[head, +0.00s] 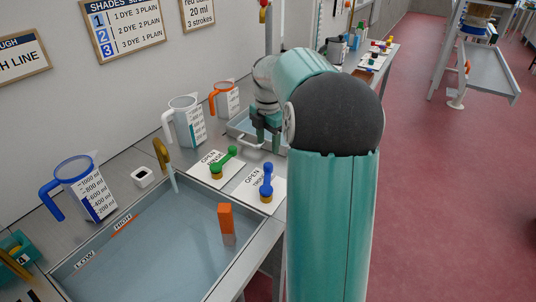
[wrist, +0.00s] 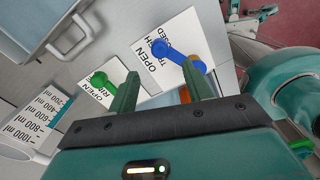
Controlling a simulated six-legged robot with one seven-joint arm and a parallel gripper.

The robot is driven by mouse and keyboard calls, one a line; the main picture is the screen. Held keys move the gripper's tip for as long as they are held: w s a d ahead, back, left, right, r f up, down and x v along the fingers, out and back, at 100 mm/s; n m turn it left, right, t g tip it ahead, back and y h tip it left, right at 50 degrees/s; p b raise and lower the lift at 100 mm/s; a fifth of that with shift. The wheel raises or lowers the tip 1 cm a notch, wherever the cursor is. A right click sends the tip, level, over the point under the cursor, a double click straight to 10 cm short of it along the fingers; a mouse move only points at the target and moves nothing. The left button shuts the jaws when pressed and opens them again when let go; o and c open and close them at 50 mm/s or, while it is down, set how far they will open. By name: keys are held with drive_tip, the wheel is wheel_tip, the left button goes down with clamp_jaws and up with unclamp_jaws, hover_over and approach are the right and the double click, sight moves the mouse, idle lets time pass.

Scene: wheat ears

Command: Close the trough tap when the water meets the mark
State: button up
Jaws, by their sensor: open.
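The trough (head: 239,276) holds water. LOW and HIGH (head: 123,223) labels sit along its left rim, with an orange line near HIGH. An orange block (head: 226,220) stands in the water. A pale stream (head: 173,181) falls from the brass spout (head: 160,153). The blue trough tap lever (head: 267,180) stands on a card with OPEN and CLOSED; it also shows in the wrist view (wrist: 178,54). My gripper (head: 265,142) is open and empty, beyond the blue lever. In the wrist view its fingertips (wrist: 160,70) point toward the blue lever, apart from it as far as I can tell.
The green rinse lever (head: 224,164) stands close left of the blue one. A blue-handled jug (head: 78,187), a white jug (head: 186,122) and an orange-handled jug (head: 225,99) stand along the wall. A metal basin (head: 240,128) lies behind the levers.

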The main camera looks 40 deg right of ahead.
wheel_tip(320, 180, up, 6)
idle(3.9)
